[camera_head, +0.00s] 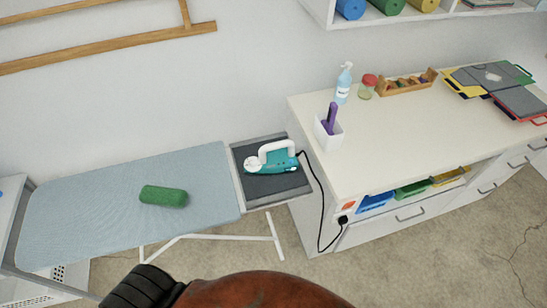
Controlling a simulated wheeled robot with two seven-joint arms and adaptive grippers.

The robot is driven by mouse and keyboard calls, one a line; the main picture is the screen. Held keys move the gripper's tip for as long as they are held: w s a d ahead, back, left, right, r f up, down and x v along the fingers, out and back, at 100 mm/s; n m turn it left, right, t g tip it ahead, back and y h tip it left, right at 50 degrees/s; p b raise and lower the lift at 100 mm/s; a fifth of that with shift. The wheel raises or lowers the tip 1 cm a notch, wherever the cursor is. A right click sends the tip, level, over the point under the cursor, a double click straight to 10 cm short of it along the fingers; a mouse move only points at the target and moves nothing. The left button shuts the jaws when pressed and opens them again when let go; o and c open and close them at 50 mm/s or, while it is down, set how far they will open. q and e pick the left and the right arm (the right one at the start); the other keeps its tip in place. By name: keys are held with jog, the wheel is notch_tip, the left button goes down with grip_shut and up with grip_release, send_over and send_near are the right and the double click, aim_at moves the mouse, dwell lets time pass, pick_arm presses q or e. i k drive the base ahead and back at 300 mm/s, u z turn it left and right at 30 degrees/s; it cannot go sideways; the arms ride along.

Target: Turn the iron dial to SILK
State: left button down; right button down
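A teal iron with a white handle (272,159) rests on the dark pad (268,186) at the right end of the ironing board (85,195). Its black cord runs right and down to a plug (343,219) on the counter's side. The iron is too small in view for me to find the dial or read SILK. Neither of my grippers shows in the head view.
A green roll (163,196) lies on the board. The white counter (400,140) beside the iron holds a white cup with a purple item (328,130), a spray bottle (344,83), a red-lidded jar (367,87), a wooden tray (408,84) and folders (520,101).

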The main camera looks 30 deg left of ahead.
aim_at(252, 162)
jog(key=u, duration=0.05)
jog(key=k, duration=0.5)
jog(key=u, duration=0.5)
jog(key=i, duration=0.45)
jog(key=u, duration=0.3)
